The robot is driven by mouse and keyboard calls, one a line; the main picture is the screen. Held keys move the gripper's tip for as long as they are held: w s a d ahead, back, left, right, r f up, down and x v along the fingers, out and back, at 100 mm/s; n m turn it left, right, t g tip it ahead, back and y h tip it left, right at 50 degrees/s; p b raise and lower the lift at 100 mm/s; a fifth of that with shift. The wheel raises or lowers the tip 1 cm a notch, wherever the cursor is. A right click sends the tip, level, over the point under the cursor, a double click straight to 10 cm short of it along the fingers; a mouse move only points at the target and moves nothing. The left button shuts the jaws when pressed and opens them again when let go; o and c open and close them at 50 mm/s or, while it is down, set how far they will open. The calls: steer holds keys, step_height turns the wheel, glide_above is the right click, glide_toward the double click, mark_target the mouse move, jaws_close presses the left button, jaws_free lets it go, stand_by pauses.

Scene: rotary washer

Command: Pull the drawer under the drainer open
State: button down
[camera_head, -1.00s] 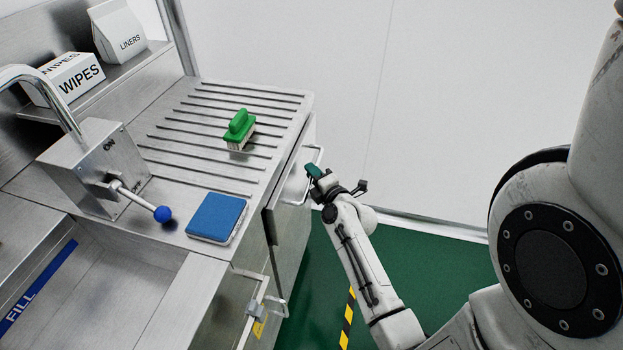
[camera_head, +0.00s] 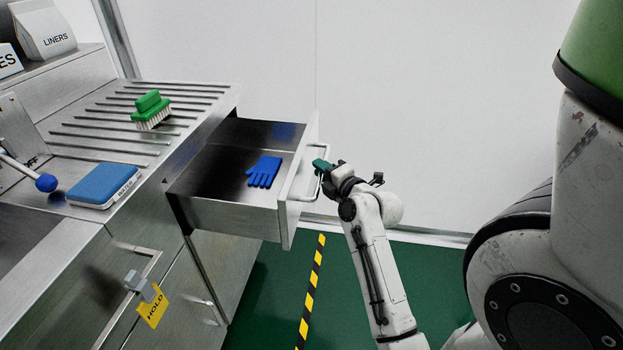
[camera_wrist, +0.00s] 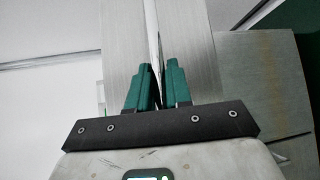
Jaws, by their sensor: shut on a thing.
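The drawer (camera_head: 235,218) under the ribbed drainer (camera_head: 85,147) stands pulled well out from the steel unit. A blue glove (camera_head: 264,171) lies inside it. My gripper (camera_head: 320,166) is at the bar handle (camera_head: 294,190) on the drawer's front. In the wrist view its two green fingers (camera_wrist: 160,85) are shut on the handle bar (camera_wrist: 153,40), which runs between them. The drawer front shows behind the fingers as a brushed steel panel (camera_wrist: 190,45).
A blue-knobbed lever (camera_head: 46,183) is at the left. A yellow HOLD tag (camera_head: 153,307) hangs on a lower door. Green floor with a striped line (camera_head: 312,285) lies below.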

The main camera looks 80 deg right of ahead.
steer(key=shift+s+d+f+b, duration=0.15)
steer(key=shift+s+b, duration=0.6)
steer(key=shift+s, duration=1.4)
steer(key=c, duration=1.1)
jaws_free()
steer(key=shift+c, duration=0.2)
steer(key=v, duration=1)
steer(key=shift+s+a, duration=0.25)
